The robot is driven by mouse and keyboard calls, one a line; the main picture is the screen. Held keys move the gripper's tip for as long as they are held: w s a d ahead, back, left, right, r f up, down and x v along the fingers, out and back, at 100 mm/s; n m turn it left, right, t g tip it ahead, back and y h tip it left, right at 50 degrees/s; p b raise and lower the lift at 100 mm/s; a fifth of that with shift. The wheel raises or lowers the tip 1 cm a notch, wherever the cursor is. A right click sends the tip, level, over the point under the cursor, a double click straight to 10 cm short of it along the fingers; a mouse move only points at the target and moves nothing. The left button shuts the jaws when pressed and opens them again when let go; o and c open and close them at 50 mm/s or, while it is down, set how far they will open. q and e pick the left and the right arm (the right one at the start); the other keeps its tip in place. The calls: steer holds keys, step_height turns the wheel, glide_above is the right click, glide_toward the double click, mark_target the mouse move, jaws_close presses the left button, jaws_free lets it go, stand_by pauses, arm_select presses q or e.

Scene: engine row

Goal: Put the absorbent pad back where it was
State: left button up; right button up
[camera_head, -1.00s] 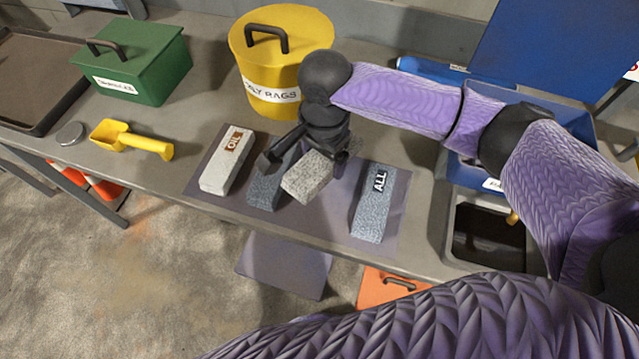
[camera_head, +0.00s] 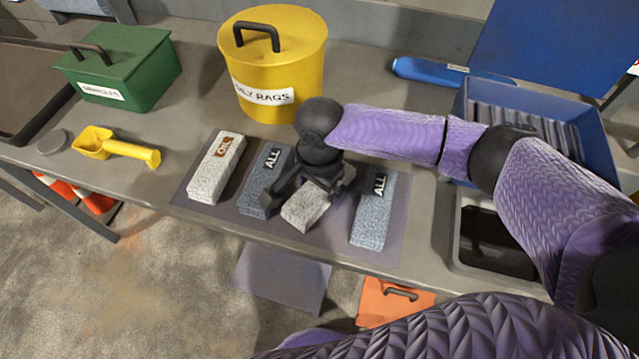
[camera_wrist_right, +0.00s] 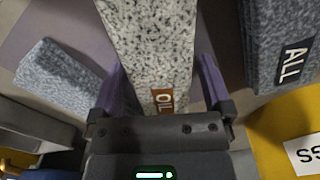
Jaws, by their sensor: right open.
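The absorbent pad, light grey and speckled with a brown OIL label (camera_wrist_right: 160,98), is under my right gripper in the head view (camera_head: 306,208). It appears to lie on the purple-grey mat (camera_head: 385,248), turned at an angle to its neighbours. My right gripper (camera_head: 308,188) is open over it. In the right wrist view its fingers (camera_wrist_right: 161,75) stand on either side of the pad, with a gap on the right. Blue-grey ALL pads lie to its left (camera_head: 265,182) and right (camera_head: 372,215). Another OIL pad (camera_head: 215,172) is at the mat's left. My left gripper is out of view.
A yellow OILY RAGS bin (camera_head: 272,70) stands behind the mat. A green box (camera_head: 118,65), a yellow scoop (camera_head: 115,147) and a dark tray (camera_head: 25,95) are at left. A blue bin (camera_head: 580,150) and a black-lined tray (camera_head: 490,240) are at right.

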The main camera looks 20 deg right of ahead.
arm_select(q)
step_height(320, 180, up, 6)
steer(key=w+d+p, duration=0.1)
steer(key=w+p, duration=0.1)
steer(key=p, duration=0.3)
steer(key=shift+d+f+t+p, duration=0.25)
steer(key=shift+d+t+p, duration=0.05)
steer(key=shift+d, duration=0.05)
arm_select(e)
step_height(320, 180, up, 12)
steer(key=shift+r, duration=0.1)
